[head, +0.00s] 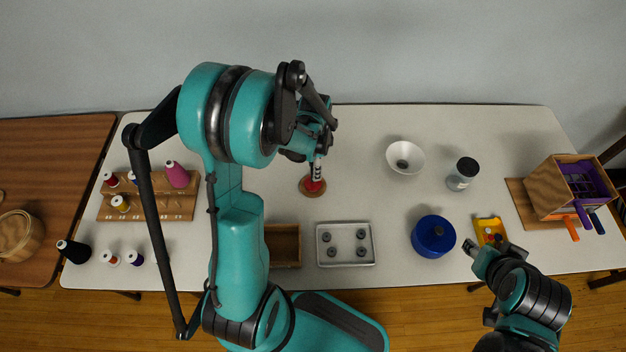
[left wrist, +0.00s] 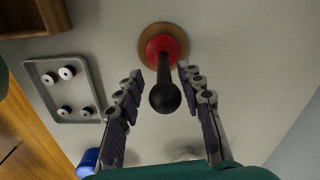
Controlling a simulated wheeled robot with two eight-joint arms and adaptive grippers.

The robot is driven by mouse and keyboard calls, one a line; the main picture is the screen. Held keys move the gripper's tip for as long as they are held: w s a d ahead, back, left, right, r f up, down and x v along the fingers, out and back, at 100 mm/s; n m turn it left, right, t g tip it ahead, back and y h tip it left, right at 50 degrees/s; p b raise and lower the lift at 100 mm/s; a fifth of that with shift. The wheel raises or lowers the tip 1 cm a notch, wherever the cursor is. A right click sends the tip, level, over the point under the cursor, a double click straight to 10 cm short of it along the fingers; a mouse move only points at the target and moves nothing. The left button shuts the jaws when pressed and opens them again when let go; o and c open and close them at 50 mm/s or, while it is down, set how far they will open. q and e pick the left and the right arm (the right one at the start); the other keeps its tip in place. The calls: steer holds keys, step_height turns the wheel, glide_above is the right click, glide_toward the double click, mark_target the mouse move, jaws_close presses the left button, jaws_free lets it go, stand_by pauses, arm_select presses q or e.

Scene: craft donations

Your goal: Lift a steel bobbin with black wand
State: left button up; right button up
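The black wand (left wrist: 165,85) stands upright with its round knob toward the camera, on a red base on a round wooden disc (left wrist: 147,42). In the head view the wooden disc (head: 312,193) shows below my left gripper, which hides most of the wand. My left gripper (head: 317,168) is open, with its fingers either side of the wand; I see no clear contact. Several steel bobbins (head: 360,233) lie in a pale grey tray (head: 345,264), which also shows in the left wrist view (left wrist: 45,98). My right gripper (head: 491,247) looks open and empty at the lower right.
A wooden box (head: 284,264) adjoins the tray's left. A white bowl (head: 405,153), a dark-topped jar (head: 463,173), a blue round pot (head: 433,238) and a yellow tray (head: 487,225) stand to the right. A thread rack (head: 150,207) is at left. A wooden crate (head: 553,188) is far right.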

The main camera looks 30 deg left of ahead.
mark_target(313, 183)
arm_select(q)
steer(key=f, duration=0.1)
steer(key=f+b, duration=0.1)
steer(key=f, duration=0.1)
steer(key=f+b, duration=0.1)
steer(key=f, duration=0.1)
steer(key=shift+w+a+f, duration=0.1)
steer(key=shift+a, duration=0.2)
jaws_close()
steer(key=shift+r, duration=0.25)
